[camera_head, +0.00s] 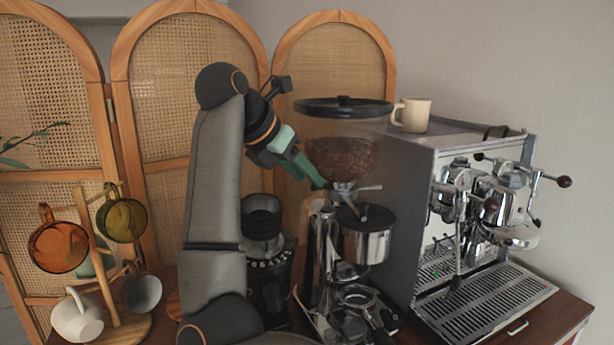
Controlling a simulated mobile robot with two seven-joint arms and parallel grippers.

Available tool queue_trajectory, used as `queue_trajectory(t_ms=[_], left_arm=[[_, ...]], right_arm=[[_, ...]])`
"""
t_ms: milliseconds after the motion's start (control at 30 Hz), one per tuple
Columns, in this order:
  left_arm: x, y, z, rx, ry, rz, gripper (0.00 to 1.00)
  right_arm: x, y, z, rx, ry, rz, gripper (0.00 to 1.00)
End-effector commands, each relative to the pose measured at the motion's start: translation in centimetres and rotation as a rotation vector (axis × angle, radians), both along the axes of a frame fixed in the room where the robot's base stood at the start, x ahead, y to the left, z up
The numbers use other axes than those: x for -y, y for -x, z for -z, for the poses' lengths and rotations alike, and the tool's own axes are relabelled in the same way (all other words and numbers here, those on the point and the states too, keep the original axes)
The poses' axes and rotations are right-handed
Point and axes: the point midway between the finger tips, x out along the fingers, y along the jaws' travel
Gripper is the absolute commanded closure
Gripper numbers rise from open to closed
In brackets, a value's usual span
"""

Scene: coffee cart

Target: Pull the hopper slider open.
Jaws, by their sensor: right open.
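The coffee grinder's clear hopper (345,158) holds dark beans under a wide black lid (343,107). Below the hopper, a small flat metal tab (369,188), which looks like the slider, sticks out to the right of the grinder's neck. My right gripper (312,175) has green fingers and is open, at the left side of the hopper near its lower part. The gap between the fingers is hard to see, and I cannot tell whether they touch the hopper. The slider's left end is not clearly visible. My left gripper is not in view.
A steel espresso machine (404,195) stands close to the grinder's right, with a beige cup (412,115) on top. A second, dark grinder (262,222) stands behind my arm. A wooden mug tree (115,275) with several cups is at left. Rattan screens (170,95) stand behind.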

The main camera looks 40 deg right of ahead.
Motion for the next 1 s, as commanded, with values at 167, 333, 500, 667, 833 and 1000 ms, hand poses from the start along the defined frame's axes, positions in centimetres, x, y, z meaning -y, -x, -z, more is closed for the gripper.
queue_trajectory(t_ms=[167,333,500,667,833,1000], left_arm=[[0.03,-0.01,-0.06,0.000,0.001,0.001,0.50],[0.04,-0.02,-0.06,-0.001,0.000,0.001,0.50],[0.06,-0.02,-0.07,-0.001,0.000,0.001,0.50],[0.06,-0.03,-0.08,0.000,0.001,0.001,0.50],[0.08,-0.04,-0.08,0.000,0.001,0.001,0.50],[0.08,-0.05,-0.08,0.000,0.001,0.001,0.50]], right_arm=[[0.92,-0.05,0.89,-0.001,0.000,0.001,0.55],[1.04,-0.07,1.02,0.000,0.000,0.000,0.55],[1.03,-0.08,1.00,0.000,0.000,0.000,0.61],[1.01,-0.07,1.00,0.000,0.000,0.000,0.79],[0.99,-0.07,0.98,0.000,0.000,0.000,0.98],[0.99,-0.07,0.98,0.000,0.000,0.000,1.00]])
